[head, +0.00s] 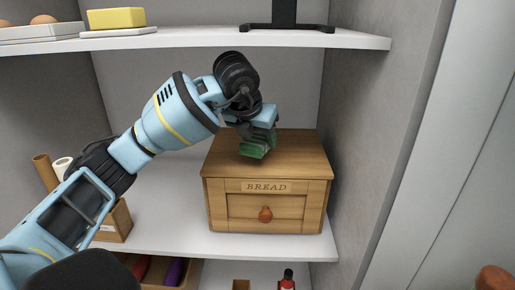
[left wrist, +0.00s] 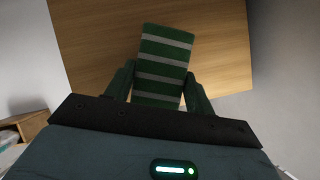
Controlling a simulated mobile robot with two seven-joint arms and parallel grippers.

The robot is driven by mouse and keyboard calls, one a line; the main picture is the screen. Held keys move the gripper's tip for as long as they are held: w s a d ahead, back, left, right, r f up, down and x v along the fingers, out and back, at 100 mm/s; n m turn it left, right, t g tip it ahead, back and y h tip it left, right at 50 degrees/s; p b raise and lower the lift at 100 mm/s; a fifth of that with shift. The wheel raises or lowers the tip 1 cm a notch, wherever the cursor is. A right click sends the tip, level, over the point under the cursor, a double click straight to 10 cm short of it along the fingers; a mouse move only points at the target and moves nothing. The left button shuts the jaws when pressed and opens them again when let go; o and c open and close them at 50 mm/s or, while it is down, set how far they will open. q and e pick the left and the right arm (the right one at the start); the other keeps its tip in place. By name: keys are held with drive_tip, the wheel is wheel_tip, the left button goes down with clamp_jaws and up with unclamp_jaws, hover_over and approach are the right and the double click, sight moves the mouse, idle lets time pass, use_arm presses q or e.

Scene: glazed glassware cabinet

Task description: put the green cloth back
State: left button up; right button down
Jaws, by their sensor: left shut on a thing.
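The green cloth (head: 256,150) is a small folded piece; in the left wrist view the cloth (left wrist: 164,62) shows light grey stripes. My left gripper (head: 260,136) is shut on it, with a finger on either side in the left wrist view (left wrist: 158,85). The cloth is over the top of the wooden bread box (head: 267,212), which stands on the middle shelf. I cannot tell whether the cloth touches the box top. My right gripper does not show.
The upper shelf (head: 200,42) holds a yellow block (head: 116,18) on a white dish, eggs (head: 43,19) and a black stand (head: 285,20). A wooden holder with rolls (head: 114,222) stands left of the bread box. A grey side wall (head: 375,130) is close on the right.

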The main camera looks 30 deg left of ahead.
use_arm(q)
drive_tip(key=shift+w+a+f, duration=0.2)
drive_tip(key=shift+w+a, duration=0.05)
drive_tip(key=shift+w, duration=0.1)
drive_tip(key=shift+f, duration=1.55)
drive_tip(key=shift+f, duration=0.15)
drive_tip(key=o, duration=1)
drive_tip(key=shift+c, duration=0.2)
drive_tip(key=v, duration=0.5)
drive_tip(key=shift+r, duration=0.25)
drive_tip(key=s+d, duration=0.2)
drive_tip(key=s, duration=1)
